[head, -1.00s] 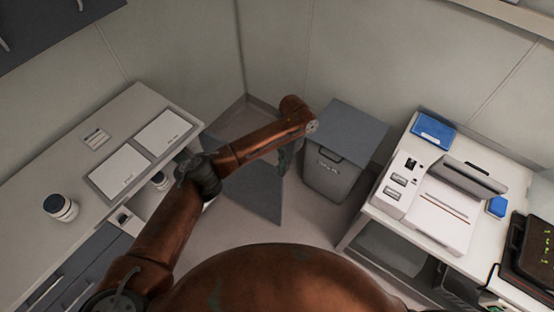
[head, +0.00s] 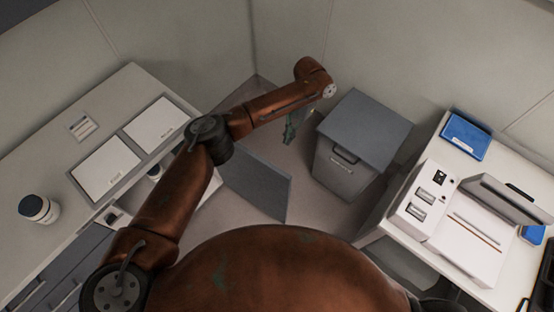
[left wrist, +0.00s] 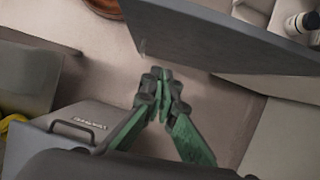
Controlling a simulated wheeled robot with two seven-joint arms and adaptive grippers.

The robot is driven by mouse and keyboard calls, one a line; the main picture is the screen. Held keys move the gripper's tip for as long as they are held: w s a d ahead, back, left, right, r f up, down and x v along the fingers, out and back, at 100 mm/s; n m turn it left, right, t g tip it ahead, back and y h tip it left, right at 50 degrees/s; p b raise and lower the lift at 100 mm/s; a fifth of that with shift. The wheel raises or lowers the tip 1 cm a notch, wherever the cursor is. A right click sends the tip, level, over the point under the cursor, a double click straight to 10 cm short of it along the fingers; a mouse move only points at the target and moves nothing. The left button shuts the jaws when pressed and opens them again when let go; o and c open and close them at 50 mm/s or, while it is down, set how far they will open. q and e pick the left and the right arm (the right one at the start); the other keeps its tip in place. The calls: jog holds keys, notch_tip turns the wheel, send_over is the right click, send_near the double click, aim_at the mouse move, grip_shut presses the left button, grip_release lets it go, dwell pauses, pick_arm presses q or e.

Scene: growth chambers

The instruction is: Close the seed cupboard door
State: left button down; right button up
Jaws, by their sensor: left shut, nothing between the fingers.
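The seed cupboard door (head: 262,185) is a grey panel standing open, swung out from the left counter over the floor. Inside the cupboard, white-lidded items partly show beside the door, mostly hidden by my arm. My left gripper (head: 290,130) hangs beyond the door's far side, between it and the grey bin. In the left wrist view the door (left wrist: 220,38) fills the upper right, and the green fingers of my left gripper (left wrist: 161,78) are shut and empty just short of its lower edge. I cannot tell if they touch it. My right gripper is not seen.
A grey lidded bin (head: 352,150) stands right of the door, near my left gripper. The left counter (head: 62,178) holds two white trays and a jar (head: 38,208). A right bench carries a white device (head: 465,225) and a blue box (head: 466,135). Floor between is clear.

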pick_arm(q)
jog(key=s+a+f, duration=0.4)
jog(key=s+f, duration=0.2)
jog(key=f, duration=0.3)
jog(key=shift+s+f, duration=0.15)
jog(key=shift+s, duration=0.2)
